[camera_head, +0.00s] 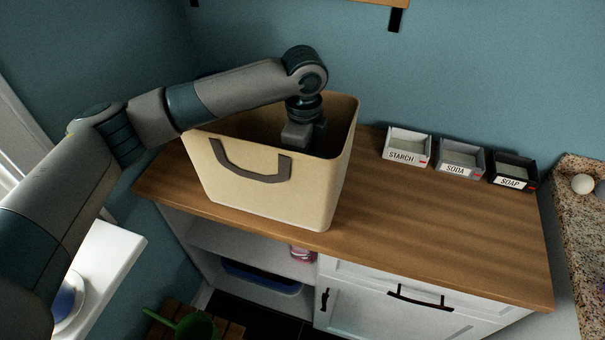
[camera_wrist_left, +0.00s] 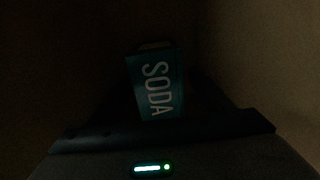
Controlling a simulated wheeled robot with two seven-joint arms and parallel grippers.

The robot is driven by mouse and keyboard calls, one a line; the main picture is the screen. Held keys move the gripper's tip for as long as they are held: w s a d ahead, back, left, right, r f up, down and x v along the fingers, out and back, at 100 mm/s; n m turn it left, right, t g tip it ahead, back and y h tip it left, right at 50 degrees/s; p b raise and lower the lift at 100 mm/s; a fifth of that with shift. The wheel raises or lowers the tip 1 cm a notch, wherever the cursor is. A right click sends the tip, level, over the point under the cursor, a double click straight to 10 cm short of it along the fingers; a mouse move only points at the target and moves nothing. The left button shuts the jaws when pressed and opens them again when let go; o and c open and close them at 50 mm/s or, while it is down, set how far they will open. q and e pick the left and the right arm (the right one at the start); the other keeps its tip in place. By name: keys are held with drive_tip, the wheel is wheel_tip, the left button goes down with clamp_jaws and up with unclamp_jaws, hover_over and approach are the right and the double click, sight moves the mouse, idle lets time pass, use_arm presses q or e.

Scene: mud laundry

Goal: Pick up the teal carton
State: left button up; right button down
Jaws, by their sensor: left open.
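The teal carton (camera_wrist_left: 155,85) shows in the left wrist view, with "SODA" in white letters running down its face. It is inside the tan basket (camera_head: 255,190), where the light is very dim. The basket's front wall hides the carton in the head view. My left arm reaches over the basket, and my left gripper (camera_head: 303,136) points down into it, its tips hidden by the wall. In the left wrist view the carton is ahead of the open gripper, roughly centred; dark finger shapes flank it, and I cannot tell whether they touch it. My right gripper is not in view.
The basket stands on a wooden counter (camera_head: 430,235). Three small trays line the back: starch (camera_head: 406,158), soda (camera_head: 458,170) and soap (camera_head: 511,183). The counter's right part is clear. A speckled stone top (camera_head: 578,235) is at far right. A shelf bracket (camera_head: 395,20) hangs above.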

use_arm(q)
drive_tip(key=shift+a+f+p, duration=0.15)
drive_tip(key=shift+f+p, duration=0.2)
drive_tip(key=shift+f, duration=1.15)
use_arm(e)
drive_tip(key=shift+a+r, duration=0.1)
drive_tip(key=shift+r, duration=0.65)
use_arm(q)
drive_tip(key=c, duration=1.5)
drive_tip(key=shift+r, duration=0.15)
